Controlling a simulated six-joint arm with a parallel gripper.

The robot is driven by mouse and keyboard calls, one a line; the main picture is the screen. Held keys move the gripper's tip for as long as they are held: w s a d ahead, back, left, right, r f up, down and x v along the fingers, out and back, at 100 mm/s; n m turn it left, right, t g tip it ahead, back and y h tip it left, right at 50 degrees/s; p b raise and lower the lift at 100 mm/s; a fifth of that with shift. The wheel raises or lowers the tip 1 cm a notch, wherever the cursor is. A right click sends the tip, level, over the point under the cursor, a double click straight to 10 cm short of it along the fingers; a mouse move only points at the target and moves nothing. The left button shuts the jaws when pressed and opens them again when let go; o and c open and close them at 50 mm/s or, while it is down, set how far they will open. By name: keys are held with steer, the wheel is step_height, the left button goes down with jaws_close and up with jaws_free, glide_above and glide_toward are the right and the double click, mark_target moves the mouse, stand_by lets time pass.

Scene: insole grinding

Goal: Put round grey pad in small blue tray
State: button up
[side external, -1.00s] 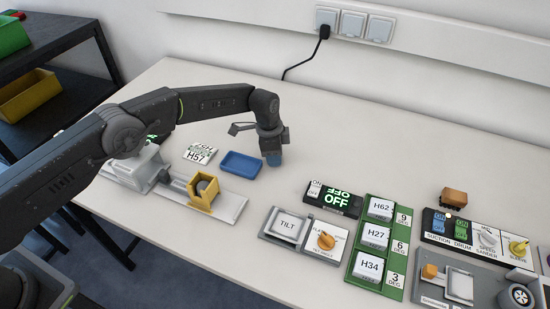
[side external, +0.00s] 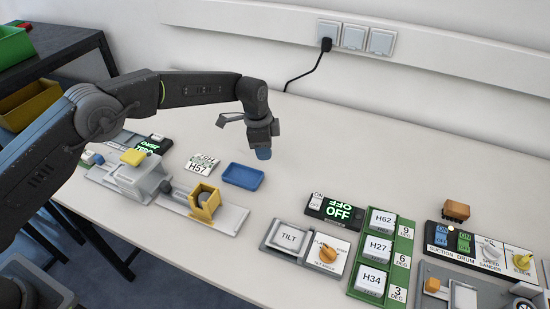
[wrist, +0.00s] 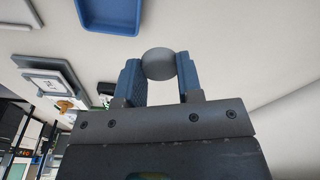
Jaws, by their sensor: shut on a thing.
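The round grey pad (wrist: 158,64) is between the two blue fingertips of my gripper (wrist: 159,77) in the wrist view. My gripper is shut on it. In the side external view my gripper (side external: 264,153) hangs above the table, just right of the small blue tray, and the pad is hidden there by the fingers. The small blue tray (side external: 243,183) lies on the table and looks empty. Its edge also shows at the top of the wrist view (wrist: 108,28), apart from the pad.
White H57 cards (side external: 202,164) lie left of the tray. A yellow holder on a metal rail (side external: 205,205) stands in front of it. An OFF switch panel (side external: 336,209), a tilt unit (side external: 288,238) and a green rack (side external: 382,245) stand to the right. The table behind is clear.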

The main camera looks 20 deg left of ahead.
steer(key=s+a+r, duration=0.1)
steer(key=a+r, duration=0.4)
steer(key=a, duration=0.3)
steer(key=s+a+f+n, duration=0.1)
steer(key=s+a+n, duration=0.1)
steer(key=s+n, duration=0.2)
steer(key=s+a+f+n, duration=0.1)
steer(key=s+a+n, duration=0.2)
steer(key=s, duration=0.6)
steer(key=s+a+f+n+y, duration=0.1)
steer(key=s+a+n, duration=0.1)
steer(key=s+n, duration=0.4)
steer(key=shift+s+a+f+n+t, duration=0.25)
steer(key=shift+f+n+t, duration=0.05)
steer(key=shift+t, duration=0.1)
steer(key=w+d+r+m, duration=0.2)
steer(key=w+d, duration=0.1)
steer(key=w, duration=0.9)
steer(key=m, duration=0.3)
glide_above(277, 172)
steer(key=f, duration=0.5)
steer(key=shift+s+a, duration=0.2)
steer(key=shift+d+f, duration=0.1)
steer(key=shift+f, duration=1.9)
steer(key=shift+f, duration=0.1)
